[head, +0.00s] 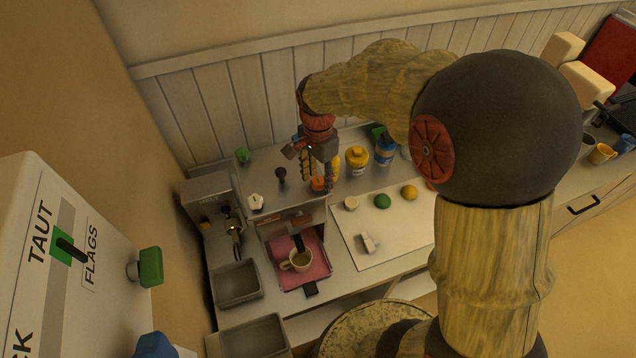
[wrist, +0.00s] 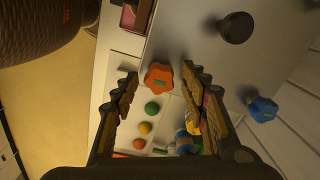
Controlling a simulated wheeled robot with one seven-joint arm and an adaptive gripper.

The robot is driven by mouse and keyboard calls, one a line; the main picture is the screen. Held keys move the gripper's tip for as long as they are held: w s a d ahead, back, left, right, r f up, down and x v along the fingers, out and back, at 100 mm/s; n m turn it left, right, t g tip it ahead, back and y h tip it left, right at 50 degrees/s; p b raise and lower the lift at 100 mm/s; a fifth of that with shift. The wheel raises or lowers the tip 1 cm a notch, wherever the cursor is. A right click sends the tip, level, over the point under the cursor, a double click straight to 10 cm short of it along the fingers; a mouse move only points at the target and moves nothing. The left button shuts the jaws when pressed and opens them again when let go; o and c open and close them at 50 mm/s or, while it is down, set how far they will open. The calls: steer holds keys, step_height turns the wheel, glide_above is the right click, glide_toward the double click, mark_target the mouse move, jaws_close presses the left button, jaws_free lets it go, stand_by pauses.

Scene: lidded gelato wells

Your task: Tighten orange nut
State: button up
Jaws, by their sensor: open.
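No contact is visible.
A dark knob (head: 281,174) and a white knob (head: 255,201) stand left of the nut. A yellow jar (head: 357,161) and a blue jar (head: 385,151) stand close on its right. A white board (head: 385,235) with fruit and a pink tray (head: 318,268) with a cup lie in front.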

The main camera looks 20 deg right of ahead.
mark_target(318, 180)
steer(key=shift+r, duration=0.1)
step_height(318, 180, up, 6)
steer(key=p, duration=0.4)
step_height(318, 180, up, 12)
stand_by(0.8)
